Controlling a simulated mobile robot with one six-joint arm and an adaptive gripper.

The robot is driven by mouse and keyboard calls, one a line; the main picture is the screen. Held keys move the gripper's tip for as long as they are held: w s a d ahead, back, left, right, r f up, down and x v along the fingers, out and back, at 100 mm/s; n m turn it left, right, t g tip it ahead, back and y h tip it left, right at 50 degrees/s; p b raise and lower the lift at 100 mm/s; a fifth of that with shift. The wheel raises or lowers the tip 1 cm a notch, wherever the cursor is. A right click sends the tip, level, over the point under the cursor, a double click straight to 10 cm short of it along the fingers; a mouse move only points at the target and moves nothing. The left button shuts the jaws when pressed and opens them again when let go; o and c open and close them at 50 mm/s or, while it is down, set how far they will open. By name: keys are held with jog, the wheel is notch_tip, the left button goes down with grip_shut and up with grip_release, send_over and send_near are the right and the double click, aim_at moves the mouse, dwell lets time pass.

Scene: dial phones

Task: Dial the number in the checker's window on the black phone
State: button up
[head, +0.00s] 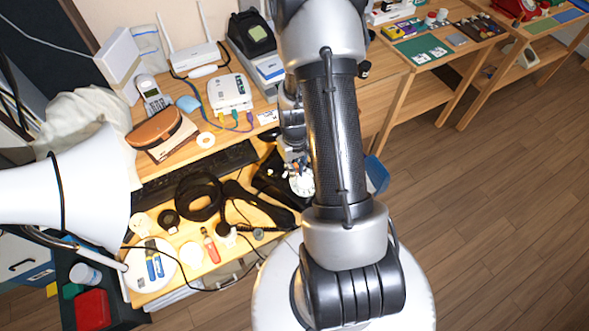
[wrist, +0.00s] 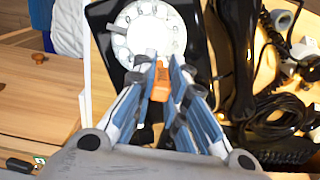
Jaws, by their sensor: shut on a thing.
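The black phone (head: 271,184) lies on the desk, partly behind my arm in the head view. Its body (wrist: 104,18) and white round dial (wrist: 150,30) show at the top of the wrist view. My gripper (wrist: 163,72) is shut on a small orange piece (wrist: 161,84), with its fingertips at the near edge of the dial. I cannot tell whether the piece touches the dial. In the head view the dial (head: 302,184) shows just beside my arm. A black handset (wrist: 239,60) lies right of the phone. I cannot make out a checker's window or its number.
A black keyboard (head: 195,175), coiled black cable (head: 201,197) and screwdrivers (head: 210,246) crowd the desk. A white lamp (head: 75,190) stands at the left. A router (head: 195,57) and a device with a greenish screen (head: 258,33) stand behind. Open floor lies right.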

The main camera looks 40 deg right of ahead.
jog(key=shift+d, duration=0.1)
jog(key=shift+w+d, duration=0.15)
jog(key=shift+d, duration=0.35)
dwell(0.3)
jog(key=shift+d, duration=0.35)
jog(key=shift+d+f, duration=0.1)
jog(key=shift+d, duration=0.15)
jog(key=shift+s+d+f, duration=0.15)
jog(key=shift+s+d, duration=0.05)
jog(key=shift+d, duration=0.4)
jog(key=shift+b, duration=0.3)
